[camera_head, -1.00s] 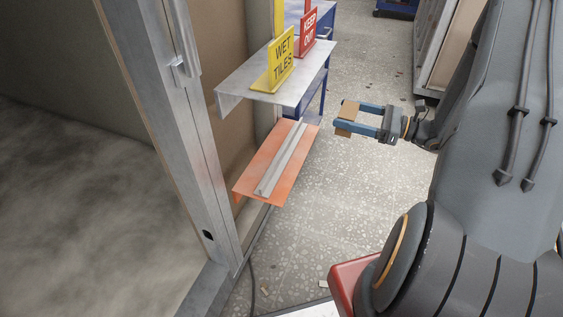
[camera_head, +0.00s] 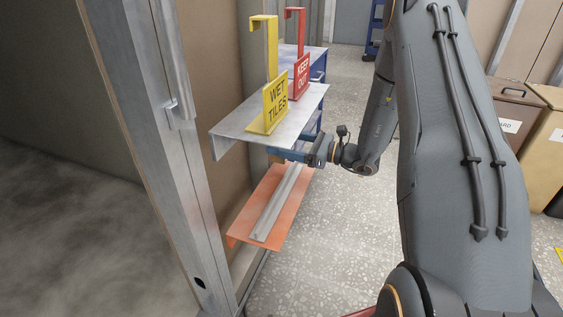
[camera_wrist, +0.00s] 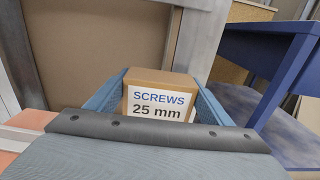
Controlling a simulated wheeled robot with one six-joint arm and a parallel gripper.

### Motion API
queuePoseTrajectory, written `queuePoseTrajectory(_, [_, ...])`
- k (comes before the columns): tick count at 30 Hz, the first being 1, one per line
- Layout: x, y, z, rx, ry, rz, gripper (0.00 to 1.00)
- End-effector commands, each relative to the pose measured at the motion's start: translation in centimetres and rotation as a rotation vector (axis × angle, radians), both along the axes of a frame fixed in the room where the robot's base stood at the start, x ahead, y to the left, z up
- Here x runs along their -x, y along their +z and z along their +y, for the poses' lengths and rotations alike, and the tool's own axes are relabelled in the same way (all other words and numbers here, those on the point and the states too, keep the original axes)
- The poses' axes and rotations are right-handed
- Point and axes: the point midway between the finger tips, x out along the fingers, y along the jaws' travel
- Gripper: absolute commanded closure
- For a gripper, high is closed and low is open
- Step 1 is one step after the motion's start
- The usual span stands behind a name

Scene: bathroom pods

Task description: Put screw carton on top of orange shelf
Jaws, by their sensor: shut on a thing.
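The screw carton (camera_wrist: 160,95) is a small brown box with a white label reading "SCREWS 25 mm". In the wrist view it sits between the two blue fingers of my gripper (camera_wrist: 160,100), which is shut on it. In the head view my gripper (camera_head: 285,154) reaches left between the grey upper shelf and the orange shelf (camera_head: 262,235). The carton is hidden there behind the grey shelf. The orange shelf is below my gripper and carries a grey metal rail (camera_head: 278,205) along its length. An orange edge also shows at lower left in the wrist view (camera_wrist: 15,140).
The grey shelf (camera_head: 228,135) is close above my gripper and bears a yellow "WET TILES" sign (camera_head: 275,105) and a red "KEEP OUT" sign (camera_head: 300,78). A blue table (camera_wrist: 255,45) stands to the right in the wrist view. The orange shelf has bare strips beside the rail.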

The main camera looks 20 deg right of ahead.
Motion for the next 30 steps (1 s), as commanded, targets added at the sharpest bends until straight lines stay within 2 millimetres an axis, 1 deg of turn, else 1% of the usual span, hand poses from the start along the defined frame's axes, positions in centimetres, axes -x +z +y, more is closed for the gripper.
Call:
queuePoseTrajectory(1, [-0.2, -0.6, 0.3, -0.001, 0.000, 0.002, 0.63])
queuePoseTrajectory(3, [-0.1, -1.8, 0.2, -0.002, -0.001, 0.003, 0.63])
queuePoseTrajectory(6, [-0.1, -2.7, 0.1, -0.001, -0.001, 0.001, 0.63])
queuePoseTrajectory(11, [-0.1, -3.6, 0.1, -0.001, -0.001, 0.001, 0.63])
queuePoseTrajectory(18, [-0.2, -6.7, 0.2, -0.001, 0.000, 0.001, 0.63])
queuePoseTrajectory(20, [-0.3, -7.1, 0.4, 0.000, 0.000, 0.000, 0.63])
queuePoseTrajectory(25, [-0.3, -7.1, 0.4, 0.001, -0.001, 0.002, 0.63])
queuePoseTrajectory(26, [-0.3, -7.2, 0.5, 0.003, -0.001, 0.003, 0.24])
queuePoseTrajectory(27, [-0.3, -7.2, 0.5, 0.001, -0.001, 0.003, 0.18])
queuePoseTrajectory(29, [-0.3, -7.2, 0.5, 0.001, -0.001, 0.003, 0.07])
queuePoseTrajectory(30, [-0.3, -7.2, 0.5, 0.001, -0.001, 0.003, 0.07])
